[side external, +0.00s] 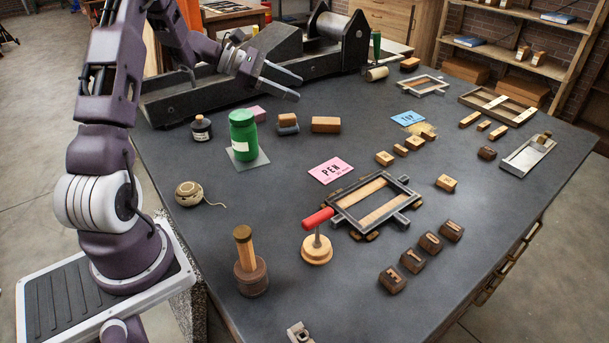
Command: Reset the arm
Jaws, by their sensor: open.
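My gripper (283,80) is in the upper middle of the side external view, at the end of my purple arm. Its two grey fingers point right and are spread apart, with nothing between them. It is above the table, in front of the long dark press (215,85) at the back left. Below and in front of it stand a green bottle (243,137) and a small dark ink bottle (201,129). No object is touching the fingers as far as I can see.
The dark table (300,260) holds a metal frame (375,203), a red-handled tool (317,235), a wooden-handled dabber (248,262), a ball of string (189,193), a pink card (330,170), a blue card (411,117) and several small blocks. The table's middle left has free room.

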